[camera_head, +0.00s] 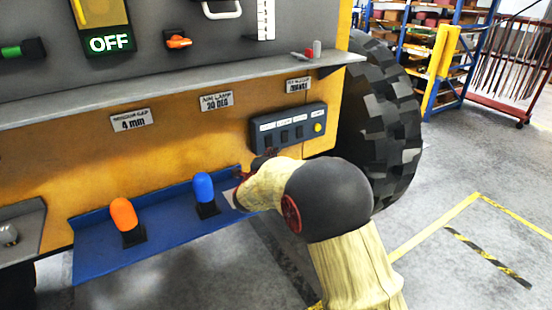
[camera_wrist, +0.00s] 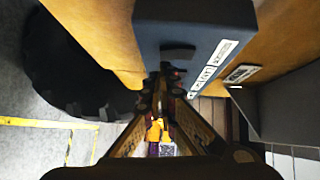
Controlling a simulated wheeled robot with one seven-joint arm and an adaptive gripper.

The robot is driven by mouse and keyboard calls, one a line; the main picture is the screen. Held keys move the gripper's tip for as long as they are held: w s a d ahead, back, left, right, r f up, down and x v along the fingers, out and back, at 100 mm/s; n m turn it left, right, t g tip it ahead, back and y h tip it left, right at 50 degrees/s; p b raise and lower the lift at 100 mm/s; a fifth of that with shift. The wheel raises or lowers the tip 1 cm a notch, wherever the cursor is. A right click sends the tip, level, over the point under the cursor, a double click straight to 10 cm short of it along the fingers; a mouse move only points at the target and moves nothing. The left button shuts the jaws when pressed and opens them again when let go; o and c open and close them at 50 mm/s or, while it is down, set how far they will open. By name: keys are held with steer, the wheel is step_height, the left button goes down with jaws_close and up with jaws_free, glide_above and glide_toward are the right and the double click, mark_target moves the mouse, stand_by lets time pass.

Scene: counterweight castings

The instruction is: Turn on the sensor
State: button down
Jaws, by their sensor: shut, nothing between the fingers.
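A dark blue-grey switch box (camera_head: 288,130) is mounted on the orange panel. It has several dark rocker switches under small white labels and a yellow round button or lamp (camera_head: 318,127) at its right end. I cannot read which label marks the sensor. In the wrist view the box (camera_wrist: 185,25) fills the top middle, with one dark switch (camera_wrist: 178,54) on its face. My gripper (camera_wrist: 161,88) is shut and empty, its fingertips just short of that switch; contact cannot be told. In the head view my arm mostly hides the gripper (camera_head: 262,163), just below the box's left part.
A grey shelf edge (camera_head: 190,92) juts out above the box. A blue tray (camera_head: 160,233) below holds an orange-capped piece (camera_head: 124,214) and a blue-capped piece (camera_head: 203,187). A large black tyre (camera_head: 385,110) stands to the right. Floor farther right is open.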

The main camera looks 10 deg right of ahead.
steer(key=shift+w+a, duration=0.1)
steer(key=shift+w, duration=0.15)
steer(key=shift+f+b, duration=0.1)
steer(key=shift+b, duration=0.25)
steer(key=b, duration=0.2)
steer(key=shift+w+m+b, duration=0.3)
steer(key=shift+w+b, duration=0.05)
steer(key=shift+f, duration=0.15)
